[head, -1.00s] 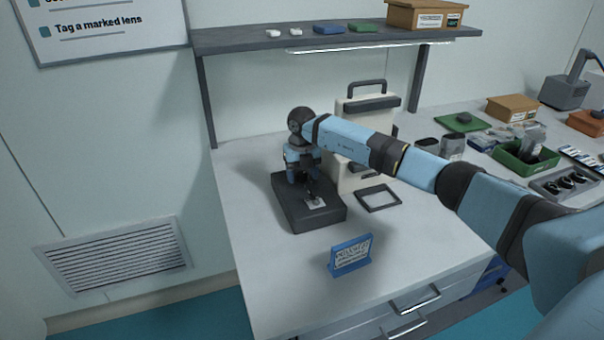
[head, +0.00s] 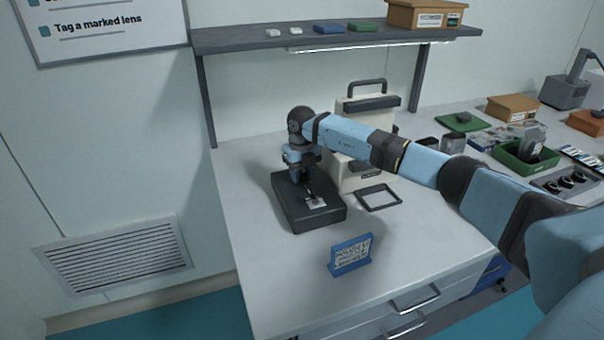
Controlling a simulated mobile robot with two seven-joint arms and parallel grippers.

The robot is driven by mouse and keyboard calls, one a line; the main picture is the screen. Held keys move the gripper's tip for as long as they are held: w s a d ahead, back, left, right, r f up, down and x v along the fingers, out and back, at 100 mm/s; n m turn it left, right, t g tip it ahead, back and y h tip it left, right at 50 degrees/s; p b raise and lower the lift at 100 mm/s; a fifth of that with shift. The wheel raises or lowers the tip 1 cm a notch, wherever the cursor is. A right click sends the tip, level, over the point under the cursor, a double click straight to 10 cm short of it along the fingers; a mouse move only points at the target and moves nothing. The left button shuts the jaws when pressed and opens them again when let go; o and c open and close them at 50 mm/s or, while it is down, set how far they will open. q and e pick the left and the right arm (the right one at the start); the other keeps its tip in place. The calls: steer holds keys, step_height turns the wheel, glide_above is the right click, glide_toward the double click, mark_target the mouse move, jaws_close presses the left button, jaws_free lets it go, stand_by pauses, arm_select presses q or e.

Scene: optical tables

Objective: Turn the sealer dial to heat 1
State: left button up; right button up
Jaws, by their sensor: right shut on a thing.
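My right arm reaches in from the right, and its gripper (head: 306,182) points down over a low black box (head: 318,216) on the bench. The gripper is shut on a small dark part on top of the box, which looks like the dial. The fingers hide most of it, and no heat marks can be read. A small pale plate (head: 316,202) lies on the box top just in front of the fingers. A cream machine (head: 350,175) with a black carrying handle stands behind, partly covered by my arm. My left gripper is not in view.
A dark square frame (head: 379,197) lies flat to the right of the box. A blue sign stand (head: 351,255) is in front. A shelf (head: 300,38) spans the back. A green bin (head: 525,160) and trays are at right. The front left bench is clear.

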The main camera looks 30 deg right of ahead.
mark_target(302, 173)
steer(key=n, duration=0.5)
steer(key=shift+b, duration=0.3)
steer(key=shift+n+b, duration=0.3)
steer(key=shift+n, duration=2)
steer(key=o, duration=0.9)
step_height(302, 173, up, 14)
